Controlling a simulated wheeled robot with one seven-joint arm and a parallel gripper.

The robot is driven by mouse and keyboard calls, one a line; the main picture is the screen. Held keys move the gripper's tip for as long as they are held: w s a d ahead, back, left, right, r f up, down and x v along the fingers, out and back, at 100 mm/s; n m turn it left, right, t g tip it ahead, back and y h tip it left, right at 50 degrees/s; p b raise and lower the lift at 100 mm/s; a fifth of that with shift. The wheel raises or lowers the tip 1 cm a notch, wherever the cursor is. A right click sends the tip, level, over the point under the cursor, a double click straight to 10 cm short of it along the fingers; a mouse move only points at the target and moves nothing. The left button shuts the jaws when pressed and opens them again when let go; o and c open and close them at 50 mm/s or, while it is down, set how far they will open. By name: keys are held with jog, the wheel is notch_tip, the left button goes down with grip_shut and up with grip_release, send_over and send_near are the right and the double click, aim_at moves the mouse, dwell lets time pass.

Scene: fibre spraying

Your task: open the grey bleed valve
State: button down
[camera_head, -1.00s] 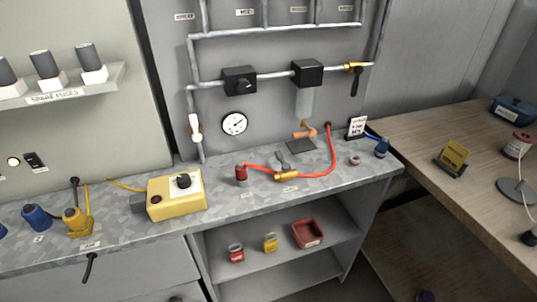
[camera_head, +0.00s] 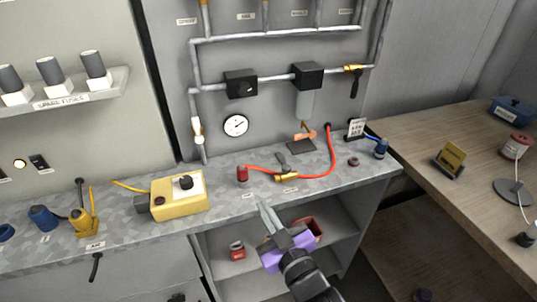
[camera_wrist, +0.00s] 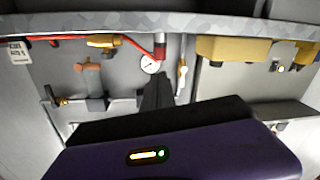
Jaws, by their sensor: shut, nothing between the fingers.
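The lever points up and back from the brass body. I cannot tell for sure whether this is the bleed valve. In the wrist view, which looks upside down, a brass fitting (camera_wrist: 102,42) shows at upper left. My gripper (camera_head: 264,203) is in front of the bench edge, below and left of the brass valve in the picture, apart from it. Its fingers (camera_wrist: 158,88) are shut and empty.
A red hose (camera_head: 331,155) curves over the bench (camera_head: 225,182). A yellow box (camera_head: 178,203) stands left. Behind are a gauge (camera_head: 236,125), a white-handled valve (camera_head: 197,130) and a black-levered brass valve (camera_head: 354,78).

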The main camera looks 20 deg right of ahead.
aim_at(282, 162)
jog(key=w+a+r+m+g+h+p, duration=0.1)
jog(key=w+r+g+h, duration=0.1)
jog(key=w+r, duration=0.35)
jog(key=w+a+r+m+g+h, duration=0.1)
jog(key=w+a+r+g+h, duration=0.1)
jog(key=w, duration=0.7)
jog(key=w+a+r+m+g+h+p, duration=0.1)
jog(key=w+r+g+h, duration=0.2)
jog(key=w, duration=0.4)
jog(key=s+d+f+m+g, duration=0.2)
jog(key=s+g, duration=0.4)
jog(key=s, duration=0.1)
jog(key=shift+s+f+h, duration=0.15)
jog(key=shift+s+h, duration=0.1)
jog(key=shift+h, duration=0.05)
jog(key=p+x, duration=0.1)
jog(key=x, duration=0.8)
jog(key=shift+d+f, duration=0.15)
jog(key=d, duration=0.1)
jog(key=d+p, duration=0.1)
jog(key=d, duration=0.1)
jog(key=shift+w+f, duration=0.15)
jog(key=shift+w, duration=0.05)
jog(key=shift+d+f, duration=0.15)
jog(key=shift+d, duration=0.5)
